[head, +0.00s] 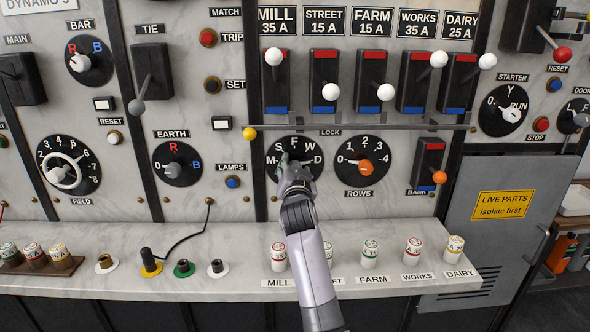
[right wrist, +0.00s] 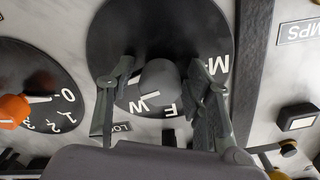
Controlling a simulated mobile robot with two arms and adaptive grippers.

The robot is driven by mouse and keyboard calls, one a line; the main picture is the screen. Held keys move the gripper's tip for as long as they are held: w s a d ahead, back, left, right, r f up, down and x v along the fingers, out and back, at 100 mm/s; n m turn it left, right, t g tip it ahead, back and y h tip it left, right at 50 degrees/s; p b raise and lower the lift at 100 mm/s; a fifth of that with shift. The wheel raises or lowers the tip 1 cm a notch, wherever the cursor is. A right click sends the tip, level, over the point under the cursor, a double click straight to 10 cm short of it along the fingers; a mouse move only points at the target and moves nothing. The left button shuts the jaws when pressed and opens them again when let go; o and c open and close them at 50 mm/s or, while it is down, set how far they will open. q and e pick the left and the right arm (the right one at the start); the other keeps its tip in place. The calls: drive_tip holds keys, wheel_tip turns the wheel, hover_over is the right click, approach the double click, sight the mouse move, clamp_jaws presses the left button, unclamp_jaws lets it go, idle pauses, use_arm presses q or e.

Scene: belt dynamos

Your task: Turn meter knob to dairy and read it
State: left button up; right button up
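The meter dial (head: 316,150) is a black disc lettered M, S, F, W and D, right of the LAMPS label. My right gripper (head: 291,166) is in front of it and hides its knob in the head view. In the right wrist view the round grey knob (right wrist: 160,76) sits between the two fingers of my right gripper (right wrist: 160,98), which are apart with a gap on each side. A white line shows by the knob's edge near W; its exact pointing is unclear. The DAIRY column (head: 461,25) is marked 25 A. My left gripper is not in view.
The rows dial (head: 366,172) with an orange knob is just right of the meter dial. A lock bar (head: 400,127) with a yellow knob runs above both. Several coloured fuses (head: 370,250) stand on the ledge below. The live-parts door (head: 497,240) is at right.

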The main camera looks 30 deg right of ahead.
drive_tip(key=shift+s, duration=0.1)
drive_tip(key=v, duration=1.2)
idle(0.4)
